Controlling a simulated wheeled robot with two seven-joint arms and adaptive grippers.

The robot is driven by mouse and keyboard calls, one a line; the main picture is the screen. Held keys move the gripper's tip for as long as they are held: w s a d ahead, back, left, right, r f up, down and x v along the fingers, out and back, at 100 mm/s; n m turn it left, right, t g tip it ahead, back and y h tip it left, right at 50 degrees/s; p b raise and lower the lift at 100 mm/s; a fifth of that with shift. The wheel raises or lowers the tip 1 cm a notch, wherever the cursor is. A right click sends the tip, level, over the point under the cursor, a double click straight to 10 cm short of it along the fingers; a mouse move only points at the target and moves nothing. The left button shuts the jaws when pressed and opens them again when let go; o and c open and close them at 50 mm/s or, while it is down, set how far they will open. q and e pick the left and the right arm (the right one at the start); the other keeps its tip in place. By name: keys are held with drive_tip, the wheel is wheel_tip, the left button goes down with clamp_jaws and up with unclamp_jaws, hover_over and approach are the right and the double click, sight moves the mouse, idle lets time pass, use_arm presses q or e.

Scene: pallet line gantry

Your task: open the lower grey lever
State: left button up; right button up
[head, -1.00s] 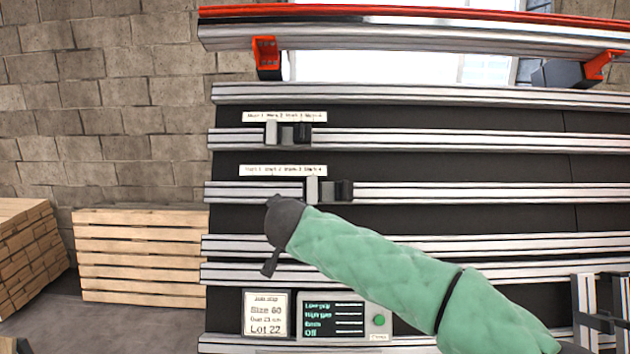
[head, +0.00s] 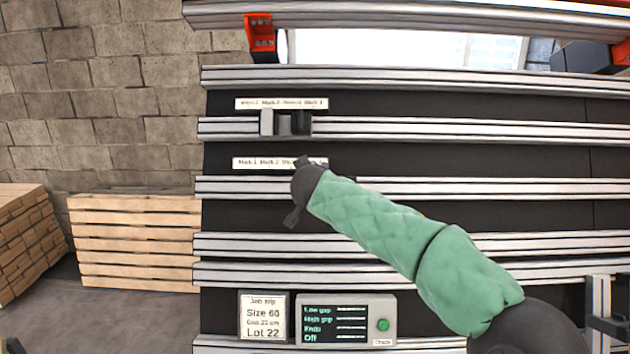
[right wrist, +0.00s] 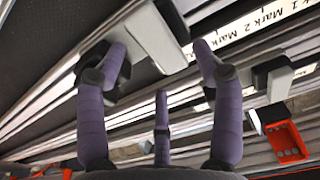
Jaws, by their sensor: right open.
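The lower grey lever (right wrist: 157,36) is a light grey block on a rail. In the right wrist view it lies between the fingertips of my right gripper (right wrist: 160,50), which is open with its purple fingers apart. I cannot tell whether they touch it. A dark part of the same unit shows behind the left finger. In the head view my right gripper (head: 308,165) and green-sleeved arm hide this lever. The upper grey lever (head: 267,122), with a black block beside it, sits on the rail above; it also shows in the right wrist view (right wrist: 281,84). My left gripper is not in view.
Marked label strips (head: 281,103) sit above both lever rails. An orange-red bracket (head: 261,38) hangs above. A job card (head: 263,317) and a panel with a green button (head: 383,325) stand below. Wooden pallets (head: 134,242) stand at the left.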

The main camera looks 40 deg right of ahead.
drive_tip(key=shift+x, duration=1.1)
drive_tip(key=shift+s+a, duration=0.1)
drive_tip(key=c, duration=1.2)
drive_tip(key=shift+o, duration=0.2)
